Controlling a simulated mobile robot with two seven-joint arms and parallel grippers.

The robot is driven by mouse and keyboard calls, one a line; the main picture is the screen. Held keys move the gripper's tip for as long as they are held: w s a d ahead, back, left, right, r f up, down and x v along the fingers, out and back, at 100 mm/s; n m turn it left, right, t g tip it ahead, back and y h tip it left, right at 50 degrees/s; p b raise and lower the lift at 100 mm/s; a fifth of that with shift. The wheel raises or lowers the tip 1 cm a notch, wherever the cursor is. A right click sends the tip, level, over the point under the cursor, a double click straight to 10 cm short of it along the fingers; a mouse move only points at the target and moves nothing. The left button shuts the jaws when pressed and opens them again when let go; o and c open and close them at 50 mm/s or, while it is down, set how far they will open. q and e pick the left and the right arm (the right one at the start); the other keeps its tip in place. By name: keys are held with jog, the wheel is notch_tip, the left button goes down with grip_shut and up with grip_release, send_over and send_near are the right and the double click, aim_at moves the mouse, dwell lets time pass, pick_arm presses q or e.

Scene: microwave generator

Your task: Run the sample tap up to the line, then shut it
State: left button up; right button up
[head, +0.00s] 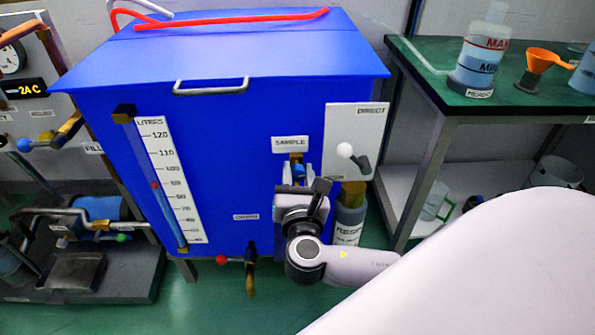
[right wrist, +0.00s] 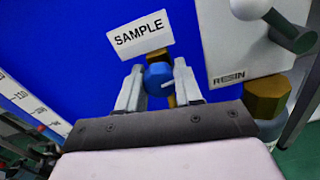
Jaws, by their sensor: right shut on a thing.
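The sample tap sits on the front of the blue tank (head: 230,130), under the white SAMPLE label (head: 290,144). Its brass body (head: 296,157) shows just above my right gripper (head: 298,172). In the right wrist view, the tap's round blue knob (right wrist: 158,76), with a pale mark on its face, lies between the two grey fingers of my right gripper (right wrist: 157,80), which is shut on it. The tap's outlet and whatever is under it are hidden by my gripper and wrist. My left gripper is not in view.
A litre scale (head: 173,180) runs down the tank's left. A white DIRECT panel (head: 352,140) with a lever and a resin bottle (head: 348,217) are close right of my gripper. A green bench (head: 430,70) at right holds a MAX/MIN bottle (head: 482,55) and an orange funnel (head: 545,60).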

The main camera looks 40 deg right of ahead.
jog(key=shift+r+m, duration=0.15)
jog(key=shift+m, duration=0.85)
jog(key=o, duration=1)
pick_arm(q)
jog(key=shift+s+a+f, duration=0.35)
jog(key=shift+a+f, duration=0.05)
pick_arm(e)
jog(key=shift+o, duration=0.2)
jog(key=shift+s+p, duration=0.2)
jog(key=shift+p, duration=0.1)
pick_arm(q)
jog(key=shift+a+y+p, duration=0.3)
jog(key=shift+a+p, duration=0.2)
jog(key=shift+p, duration=0.2)
pick_arm(e)
jog(key=v, duration=0.7)
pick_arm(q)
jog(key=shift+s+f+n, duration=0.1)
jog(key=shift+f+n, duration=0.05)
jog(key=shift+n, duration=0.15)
pick_arm(e)
jog(key=shift+w, duration=0.15)
